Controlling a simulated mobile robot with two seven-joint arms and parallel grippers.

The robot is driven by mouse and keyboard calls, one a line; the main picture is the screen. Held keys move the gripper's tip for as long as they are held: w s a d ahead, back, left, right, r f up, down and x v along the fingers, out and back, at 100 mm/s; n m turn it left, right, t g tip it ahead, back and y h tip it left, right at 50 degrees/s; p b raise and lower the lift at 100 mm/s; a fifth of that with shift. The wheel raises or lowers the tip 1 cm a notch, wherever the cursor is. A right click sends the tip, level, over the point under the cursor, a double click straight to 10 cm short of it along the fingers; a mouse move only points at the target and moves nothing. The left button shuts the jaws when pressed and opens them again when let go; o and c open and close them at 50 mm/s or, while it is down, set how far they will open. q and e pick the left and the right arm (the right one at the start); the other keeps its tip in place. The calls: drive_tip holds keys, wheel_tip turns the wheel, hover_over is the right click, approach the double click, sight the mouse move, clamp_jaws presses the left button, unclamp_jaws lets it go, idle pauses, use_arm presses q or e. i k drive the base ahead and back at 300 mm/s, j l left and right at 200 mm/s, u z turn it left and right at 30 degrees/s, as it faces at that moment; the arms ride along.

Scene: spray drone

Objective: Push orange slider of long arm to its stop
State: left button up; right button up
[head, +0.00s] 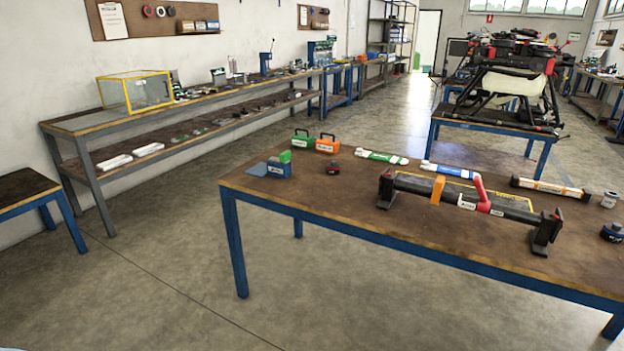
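The long arm (410,183) is a black tube lying level across two black end stands on the near workbench. The orange slider (437,190) sits around the tube, left of its middle. A red clamp or hinge (482,193) with a raised lever is further right on the tube, with a pale label between it and the slider. There is a visible gap between the slider and the red part. A red piece also shows at each end stand. I cannot tell which part is the slider's stop. Neither of my grippers is in view.
The workbench (330,208) also holds a blue block (278,170), green and orange cases (327,143), a dark round item (333,167) and a white tube (550,188) behind the arm. Its front left is clear. A large drone (510,80) stands on a table behind.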

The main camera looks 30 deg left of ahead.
sight(439, 185)
drive_tip(key=l+z, duration=0.15)
drive_tip(key=l, duration=0.2)
drive_tip(key=i+l+z, duration=0.2)
drive_tip(key=l, duration=0.15)
drive_tip(key=l+z, duration=0.15)
drive_tip(key=l, duration=0.2)
drive_tip(key=j, duration=1.5)
drive_tip(key=i+j, duration=0.15)
drive_tip(key=j, duration=1.3)
